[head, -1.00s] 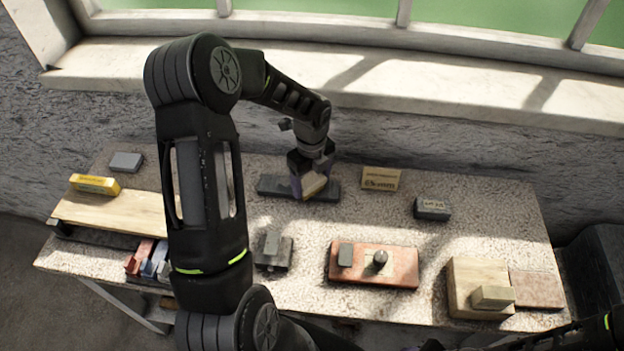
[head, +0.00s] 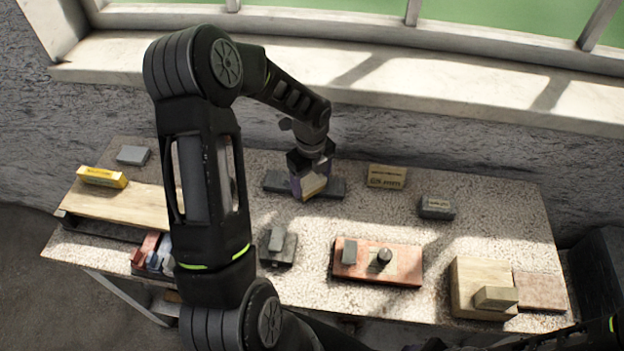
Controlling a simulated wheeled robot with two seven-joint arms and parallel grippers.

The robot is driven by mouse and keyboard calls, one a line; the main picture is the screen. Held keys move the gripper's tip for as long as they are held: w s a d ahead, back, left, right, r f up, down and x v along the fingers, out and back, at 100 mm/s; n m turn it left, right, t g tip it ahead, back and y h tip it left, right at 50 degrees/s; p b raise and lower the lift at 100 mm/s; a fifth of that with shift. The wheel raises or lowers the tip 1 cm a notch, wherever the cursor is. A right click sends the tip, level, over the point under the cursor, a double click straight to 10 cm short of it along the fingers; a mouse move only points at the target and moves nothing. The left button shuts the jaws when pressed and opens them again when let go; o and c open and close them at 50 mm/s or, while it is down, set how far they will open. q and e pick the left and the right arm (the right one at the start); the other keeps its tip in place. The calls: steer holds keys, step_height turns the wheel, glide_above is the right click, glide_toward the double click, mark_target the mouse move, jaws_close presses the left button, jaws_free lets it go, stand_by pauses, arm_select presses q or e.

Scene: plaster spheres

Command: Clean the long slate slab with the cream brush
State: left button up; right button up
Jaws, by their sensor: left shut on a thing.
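The long slate slab (head: 333,188) is a dark grey flat bar lying near the back middle of the table. My left gripper (head: 311,192) points down over the slab's middle and is shut on the cream brush (head: 314,186). Only a cream part of the brush shows between and beside the fingers. The brush is at the slab; I cannot tell whether it touches the surface. The slab's middle is hidden behind the gripper. My right gripper is not visible; only part of my right arm shows at the bottom right.
A tan box (head: 386,176) and a dark block (head: 436,208) stand right of the slab. A reddish board (head: 405,271) with a grey block and knob lies in front. A wooden block (head: 474,285) sits front right. A yellow box (head: 102,177) lies on a wooden board (head: 120,204) at left.

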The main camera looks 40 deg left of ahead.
arm_select(q)
steer(key=shift+w+d, duration=0.15)
steer(key=shift+w, duration=0.4)
steer(key=shift+w+d, duration=0.15)
steer(key=shift+w, duration=0.35)
steer(key=shift+w+d, duration=0.15)
steer(key=shift+w, duration=0.4)
steer(key=shift+w+d, duration=0.15)
steer(key=shift+w, duration=0.35)
steer(key=shift+s+a, duration=0.15)
steer(key=shift+s, duration=0.4)
steer(key=shift+s+a, duration=0.15)
steer(key=shift+s, duration=0.35)
steer(key=shift+s+a, duration=0.15)
steer(key=shift+s, duration=0.4)
steer(key=shift+s+a, duration=0.15)
steer(key=shift+s, duration=0.35)
